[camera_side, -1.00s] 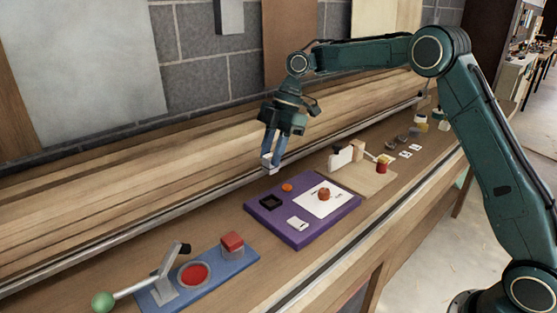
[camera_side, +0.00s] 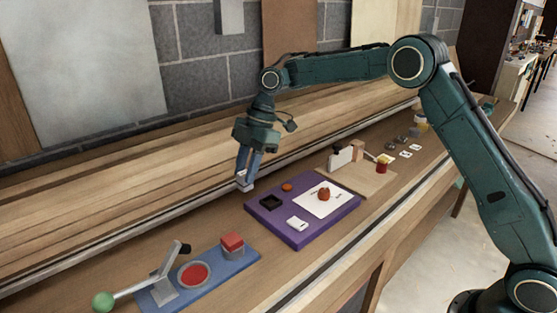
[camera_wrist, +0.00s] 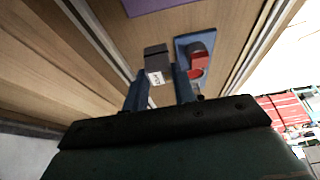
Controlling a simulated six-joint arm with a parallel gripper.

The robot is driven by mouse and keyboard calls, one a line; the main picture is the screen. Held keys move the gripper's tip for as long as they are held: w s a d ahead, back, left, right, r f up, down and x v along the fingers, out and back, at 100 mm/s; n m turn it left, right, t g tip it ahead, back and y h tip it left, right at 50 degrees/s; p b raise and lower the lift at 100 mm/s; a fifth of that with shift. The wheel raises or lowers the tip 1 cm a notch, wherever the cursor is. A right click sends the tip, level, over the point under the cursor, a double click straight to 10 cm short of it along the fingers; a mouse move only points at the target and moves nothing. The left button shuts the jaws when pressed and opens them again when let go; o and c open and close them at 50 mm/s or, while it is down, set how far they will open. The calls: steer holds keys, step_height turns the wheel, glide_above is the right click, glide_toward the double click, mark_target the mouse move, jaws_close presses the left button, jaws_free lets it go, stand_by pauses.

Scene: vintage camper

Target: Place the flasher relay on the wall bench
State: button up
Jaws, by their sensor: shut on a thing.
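My gripper (camera_side: 248,172) is shut on a small grey block with a white label, the flasher relay (camera_side: 241,184). In the wrist view the relay (camera_wrist: 156,61) sits between the blue fingers of my gripper (camera_wrist: 160,77), its labelled face toward the camera. The relay hangs above the wooden bench along the wall (camera_side: 205,222), between the purple mat (camera_side: 322,230) and the blue plate (camera_side: 210,282). The gap beneath it is hard to judge.
The blue plate bears a lever (camera_side: 165,268), a red button (camera_side: 194,274) and a red-topped block (camera_side: 232,244). A metal rail (camera_side: 140,235) runs behind.

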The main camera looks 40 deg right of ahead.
steer(key=shift+w+d+x, duration=0.1)
steer(key=shift+x, duration=2.45)
steer(key=shift+w+d+x, duration=0.1)
steer(key=shift+w+x, duration=0.05)
steer(key=shift+x, duration=2.4)
steer(key=shift+f, duration=0.25)
steer(key=o, duration=1)
steer(key=v, duration=1.2)
steer(key=shift+a, duration=0.1)
steer(key=shift+r, duration=0.15)
